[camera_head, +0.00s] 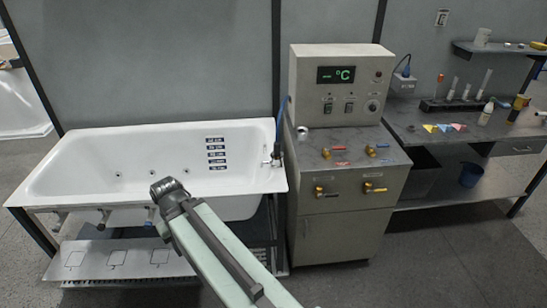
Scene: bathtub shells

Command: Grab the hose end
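A blue hose (282,107) hangs between the white bathtub (60,150) and the left side of the control cabinet. Its lower part runs down behind the tub's right rim, close to a metal fitting (275,158) there. I cannot tell which part is the hose's free end. My gripper (163,187) is at the end of my pale green arm, over the front rim of the tub. It is to the left of the hose and apart from it. Its fingers are too small and dark to show whether they are open or shut.
The control cabinet (340,228) with a temperature display (336,74) and several valves stands right of the tub. Several fittings and a labelled panel (117,259) are below the tub's front rim. A workbench (440,132) is at the right. Floor is free at front right.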

